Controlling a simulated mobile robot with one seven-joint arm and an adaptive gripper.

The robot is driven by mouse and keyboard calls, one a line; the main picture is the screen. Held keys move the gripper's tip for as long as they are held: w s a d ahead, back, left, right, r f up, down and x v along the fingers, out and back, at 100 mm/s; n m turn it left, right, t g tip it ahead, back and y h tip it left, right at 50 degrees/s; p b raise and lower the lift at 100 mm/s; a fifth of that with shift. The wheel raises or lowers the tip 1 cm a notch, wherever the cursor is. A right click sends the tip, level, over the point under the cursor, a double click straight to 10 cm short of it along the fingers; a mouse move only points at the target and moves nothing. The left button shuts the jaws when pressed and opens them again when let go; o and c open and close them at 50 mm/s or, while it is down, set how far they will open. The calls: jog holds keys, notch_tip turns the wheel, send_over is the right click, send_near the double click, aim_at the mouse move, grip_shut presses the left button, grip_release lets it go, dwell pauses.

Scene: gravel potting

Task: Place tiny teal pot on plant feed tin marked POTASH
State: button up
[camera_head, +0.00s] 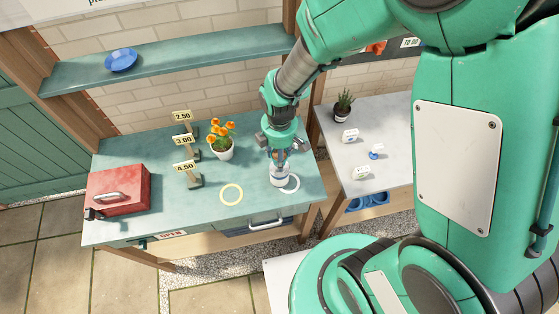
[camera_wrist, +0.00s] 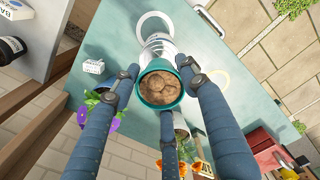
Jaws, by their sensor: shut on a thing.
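The tiny teal pot (camera_wrist: 172,101) has brown lumpy contents and sits between the fingers of my gripper (camera_wrist: 160,72), which is shut on it. In the head view my gripper (camera_head: 279,153) is low over the teal bench, and its fingers mostly hide the pot. A white tin (camera_head: 278,179) stands right under my gripper, next to a white ring on the bench. In the wrist view this tin (camera_wrist: 158,42) shows just beyond the pot. I cannot read its label or tell whether the pot touches it.
An orange-flowered plant (camera_head: 221,148) and price signs (camera_head: 186,168) stand left of my gripper. A yellow ring (camera_head: 231,194) and white ring (camera_head: 291,184) mark the bench. A red toolbox (camera_head: 118,192) is at the left. The grey side table (camera_head: 345,160) holds small labelled items and a potted succulent (camera_head: 343,108).

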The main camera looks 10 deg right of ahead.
jog(key=shift+f, duration=0.1)
jog(key=shift+f, duration=1.65)
jog(key=shift+f+b, duration=0.2)
jog(key=shift+b, duration=0.1)
jog(key=o, duration=1.2)
jog(key=shift+r, duration=0.15)
notch_tip(320, 180, up, 12)
jog(key=shift+r+p, duration=0.1)
jog(key=shift+p, duration=0.55)
